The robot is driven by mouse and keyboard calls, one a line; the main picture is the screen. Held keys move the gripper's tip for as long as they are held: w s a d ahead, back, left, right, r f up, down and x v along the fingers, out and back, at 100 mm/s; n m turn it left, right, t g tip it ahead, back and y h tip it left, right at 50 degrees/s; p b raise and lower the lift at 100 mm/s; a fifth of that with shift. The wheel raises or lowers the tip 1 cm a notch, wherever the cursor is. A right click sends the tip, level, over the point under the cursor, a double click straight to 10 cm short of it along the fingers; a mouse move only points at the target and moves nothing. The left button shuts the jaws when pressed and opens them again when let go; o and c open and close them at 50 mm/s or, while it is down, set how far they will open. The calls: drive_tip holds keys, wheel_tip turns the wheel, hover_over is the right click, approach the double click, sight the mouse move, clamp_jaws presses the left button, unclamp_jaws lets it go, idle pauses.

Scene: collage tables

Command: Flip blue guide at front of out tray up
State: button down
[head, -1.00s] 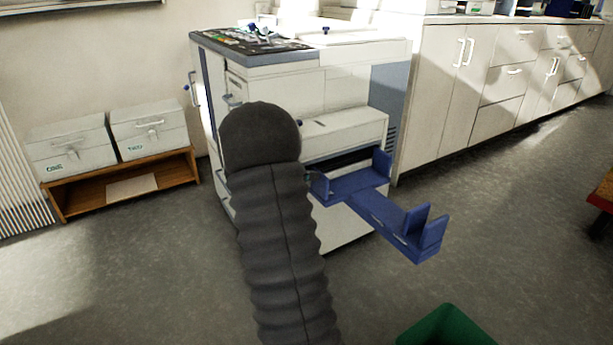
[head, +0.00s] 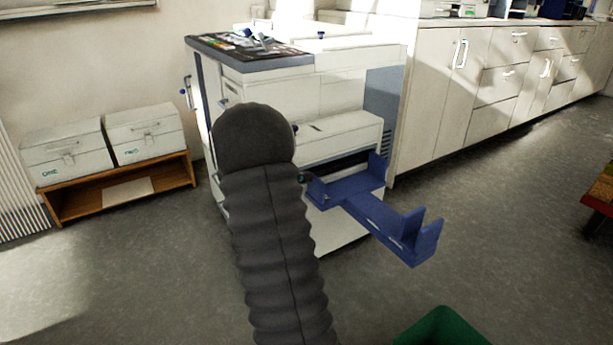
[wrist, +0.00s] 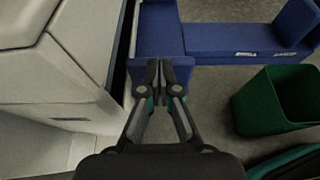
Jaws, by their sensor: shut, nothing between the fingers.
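The blue out tray (head: 345,188) juts from the side of the white printer (head: 340,135), with a long arm reaching toward the lower right. Two blue plates (head: 431,238) stand upright at its outer end. Another blue guide (head: 378,169) stands at the far edge, and a small blue guide (head: 316,190) is at the near edge beside my arm. In the wrist view my gripper (wrist: 163,70) is shut and empty, its tips over the near edge of the blue tray (wrist: 158,35). Whether the tips touch the near guide is unclear. My arm hides the gripper in the head view.
A green bin (head: 445,328) stands on the floor below the tray and also shows in the wrist view (wrist: 270,105). White cabinets (head: 470,90) line the right wall. Two boxes sit on a low wooden shelf (head: 120,195) at left.

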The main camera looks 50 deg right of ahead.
drive_tip(key=v, duration=1.3)
drive_tip(key=shift+r, duration=0.25)
drive_tip(key=shift+s+d, duration=0.1)
drive_tip(key=shift+d, duration=0.05)
drive_tip(key=s+a+f+m+t+y, duration=0.1)
drive_tip(key=s+a+f+m+y, duration=0.7)
drive_tip(key=a, duration=0.3)
drive_tip(key=s+a+r+m+t+y, duration=0.2)
drive_tip(key=s+a+r+m+t, duration=0.1)
drive_tip(key=s+a, duration=0.5)
drive_tip(key=s+a+r+m+t+y, duration=0.3)
drive_tip(key=s+a+r, duration=0.4)
drive_tip(key=a, duration=0.6)
drive_tip(key=shift+s+a+r+m+t, duration=0.15)
drive_tip(key=shift+s+a+m+t, duration=0.25)
drive_tip(key=shift+s+t, duration=0.55)
